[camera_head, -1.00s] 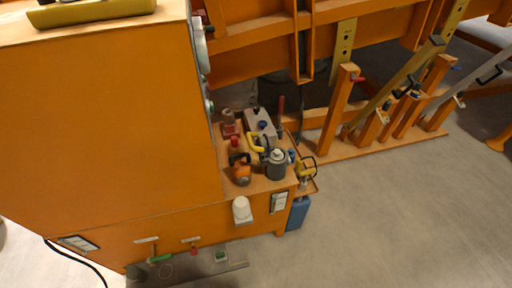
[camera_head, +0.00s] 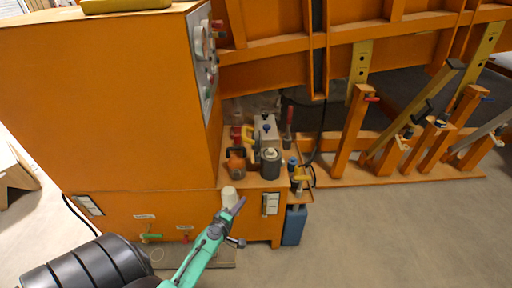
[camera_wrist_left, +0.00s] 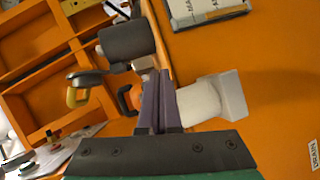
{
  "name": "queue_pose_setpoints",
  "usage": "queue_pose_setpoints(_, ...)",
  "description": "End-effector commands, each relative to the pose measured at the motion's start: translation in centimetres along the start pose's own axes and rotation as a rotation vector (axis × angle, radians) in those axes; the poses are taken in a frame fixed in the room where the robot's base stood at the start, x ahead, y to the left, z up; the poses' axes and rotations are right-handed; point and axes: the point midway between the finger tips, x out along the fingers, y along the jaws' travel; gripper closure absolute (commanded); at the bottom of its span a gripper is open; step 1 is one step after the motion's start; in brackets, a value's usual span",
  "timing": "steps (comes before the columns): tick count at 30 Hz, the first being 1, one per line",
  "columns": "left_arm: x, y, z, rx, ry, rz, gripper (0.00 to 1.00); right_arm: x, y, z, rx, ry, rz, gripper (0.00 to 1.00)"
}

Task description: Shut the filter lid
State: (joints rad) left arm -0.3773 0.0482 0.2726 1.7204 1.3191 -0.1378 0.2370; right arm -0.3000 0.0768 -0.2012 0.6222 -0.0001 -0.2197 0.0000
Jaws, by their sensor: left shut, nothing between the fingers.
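My left gripper (camera_head: 238,204) is shut and empty in front of the orange cabinet, just below the pump shelf. Its purple fingers (camera_wrist_left: 161,105) lie together in the left wrist view. A white cylinder (camera_head: 229,194) on the cabinet front is close by the fingertips; in the wrist view the white cylinder (camera_wrist_left: 198,103) shows right beside them, with a pale block at its end. A dark grey canister (camera_head: 271,164) stands on the shelf and shows beyond the fingers in the wrist view (camera_wrist_left: 127,41). I cannot tell which part is the filter lid, nor its position. My right gripper is out of view.
The shelf also holds an orange part with a black handle (camera_head: 235,162) and a red lever (camera_head: 288,120). A blue container (camera_head: 294,226) stands at the cabinet's right. Orange posts (camera_head: 350,140) rise farther right. The floor in front (camera_head: 400,235) is clear.

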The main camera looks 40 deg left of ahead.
Motion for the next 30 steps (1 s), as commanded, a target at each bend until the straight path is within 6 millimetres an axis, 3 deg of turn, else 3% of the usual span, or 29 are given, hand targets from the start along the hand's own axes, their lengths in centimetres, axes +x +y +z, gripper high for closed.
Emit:
queue_pose_setpoints(9,-0.7,9.7,-7.4,-0.444,0.201,0.303,1.0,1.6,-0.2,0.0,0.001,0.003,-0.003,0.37)
queue_pose_setpoints(13,-1.7,12.7,-9.7,-0.592,0.242,0.401,1.0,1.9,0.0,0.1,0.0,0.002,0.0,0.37)
queue_pose_setpoints(20,0.0,14.1,-10.8,-0.62,0.246,0.417,1.0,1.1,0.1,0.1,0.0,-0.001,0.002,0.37)
queue_pose_setpoints(30,6.7,16.1,-13.3,-0.617,0.246,0.416,1.0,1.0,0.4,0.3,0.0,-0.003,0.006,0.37)
